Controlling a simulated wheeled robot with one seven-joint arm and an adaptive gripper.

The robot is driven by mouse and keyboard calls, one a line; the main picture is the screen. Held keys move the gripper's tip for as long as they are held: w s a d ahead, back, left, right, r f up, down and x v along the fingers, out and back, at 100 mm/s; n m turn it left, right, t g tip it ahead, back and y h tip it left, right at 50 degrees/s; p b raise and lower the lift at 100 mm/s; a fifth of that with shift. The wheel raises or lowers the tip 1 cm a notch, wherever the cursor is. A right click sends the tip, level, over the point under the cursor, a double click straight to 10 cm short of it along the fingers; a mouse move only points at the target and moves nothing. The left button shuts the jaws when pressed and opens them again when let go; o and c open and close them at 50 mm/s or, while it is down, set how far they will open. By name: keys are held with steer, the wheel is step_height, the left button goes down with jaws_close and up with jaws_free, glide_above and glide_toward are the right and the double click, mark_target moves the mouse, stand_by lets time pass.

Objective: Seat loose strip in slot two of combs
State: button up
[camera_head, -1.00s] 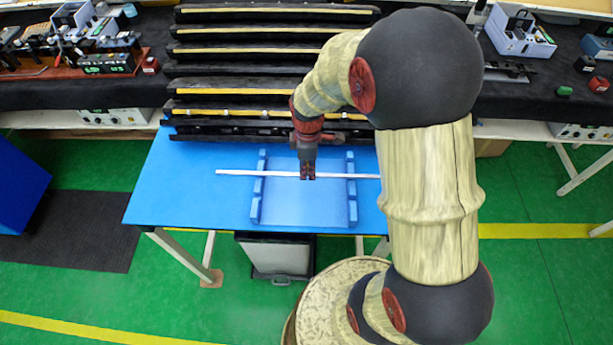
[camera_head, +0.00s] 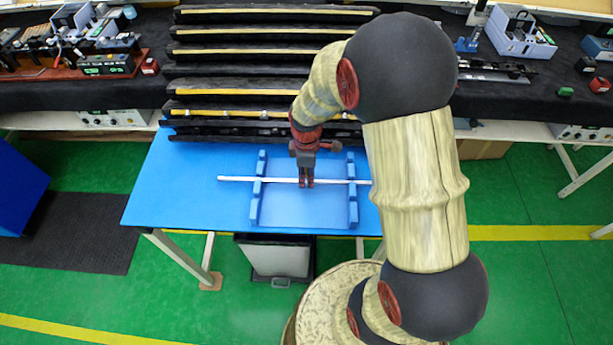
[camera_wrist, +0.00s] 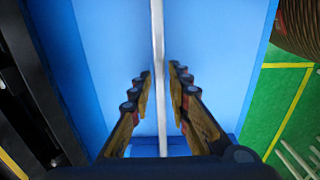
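The thin white loose strip (camera_head: 238,179) runs left to right across the two blue combs on the blue board. The left comb (camera_head: 255,210) and right comb (camera_head: 353,212) have raised blocks with gaps between them. The strip crosses both combs at about mid-length; whether it is fully down in a slot is too small to tell. My gripper (camera_head: 306,185) is over the strip between the combs, pointing down. In the wrist view, my gripper's fingers (camera_wrist: 161,82) stand apart on either side of the strip (camera_wrist: 158,45), with a gap on each side.
Black racks with yellow strips (camera_head: 265,113) stand just behind the blue table (camera_head: 165,195). A grey bin (camera_head: 278,258) is under its front edge. Benches with tools (camera_head: 107,62) lie behind left and right. The table's left part is clear.

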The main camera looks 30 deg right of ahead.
steer(key=shift+o, duration=0.9)
step_height(320, 180, up, 12)
steer(key=p, duration=0.3)
steer(key=s+a+r+m+t, duration=0.2)
steer(key=s+a+r+m, duration=0.2)
steer(key=s+r, duration=0.4)
steer(key=s+a+r+m+t, duration=0.3)
steer(key=s+r+m, duration=0.4)
steer(key=r, duration=0.4)
steer(key=shift+s+a+r+m+t, duration=0.3)
steer(key=shift+s+a, duration=0.3)
steer(key=shift+a, duration=0.2)
steer(key=shift+f+b, duration=0.15)
steer(key=shift+b, duration=0.2)
step_height(320, 180, down, 4)
steer(key=b, duration=0.3)
steer(key=shift+r, duration=0.2)
